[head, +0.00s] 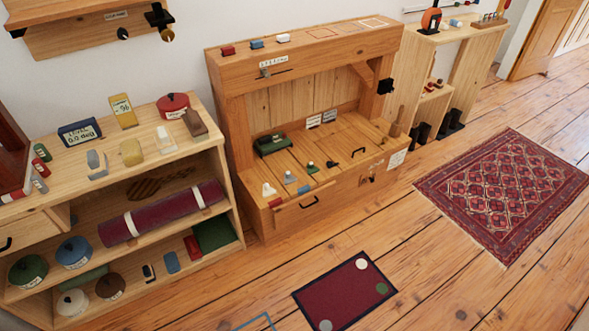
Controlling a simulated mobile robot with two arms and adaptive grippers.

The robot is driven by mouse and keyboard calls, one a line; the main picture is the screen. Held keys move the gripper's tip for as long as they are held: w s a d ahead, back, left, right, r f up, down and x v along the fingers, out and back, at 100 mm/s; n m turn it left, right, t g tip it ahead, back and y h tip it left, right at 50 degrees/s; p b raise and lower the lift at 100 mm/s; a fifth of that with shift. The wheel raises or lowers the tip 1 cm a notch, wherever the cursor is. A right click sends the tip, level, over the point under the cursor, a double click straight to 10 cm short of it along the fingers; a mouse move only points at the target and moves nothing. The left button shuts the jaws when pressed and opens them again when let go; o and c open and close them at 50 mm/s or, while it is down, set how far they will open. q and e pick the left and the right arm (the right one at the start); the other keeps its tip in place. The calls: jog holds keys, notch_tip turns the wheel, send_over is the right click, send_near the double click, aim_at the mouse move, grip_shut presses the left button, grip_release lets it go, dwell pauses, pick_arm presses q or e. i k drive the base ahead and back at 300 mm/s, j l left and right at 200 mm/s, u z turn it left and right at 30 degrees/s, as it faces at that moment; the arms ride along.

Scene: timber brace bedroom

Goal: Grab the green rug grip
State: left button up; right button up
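A small dark red mat (340,292) with a dark border lies on the wooden floor at the bottom middle. A round green disc (381,288), which looks like the green rug grip, lies at its right corner. A white disc (361,264) lies at the mat's upper corner and a grey disc (325,325) at its lower corner. The fourth corner shows no disc. Neither of my grippers shows in the head view.
A wooden shelf (75,165) with many objects stands at the left. A wooden bench (240,180) stands behind the mat. A patterned red rug (510,190) lies at the right. Part of a blue outline (262,318) shows on the floor. Bare floor surrounds the mat.

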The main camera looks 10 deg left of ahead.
aim_at(311, 169)
jog(key=i+l+u, duration=0.2)
jog(key=u, duration=0.25)
jog(key=i+l+u, duration=0.2)
jog(key=u, duration=0.25)
jog(key=i+l+u, duration=0.1)
jog(key=l+u, duration=0.35)
jog(key=i+l+u, duration=0.2)
jog(key=l, duration=0.7)
jog(key=i+l+u, duration=0.2)
jog(key=l, duration=0.75)
jog(key=l+u, duration=0.25)
jog(key=l, duration=0.65)
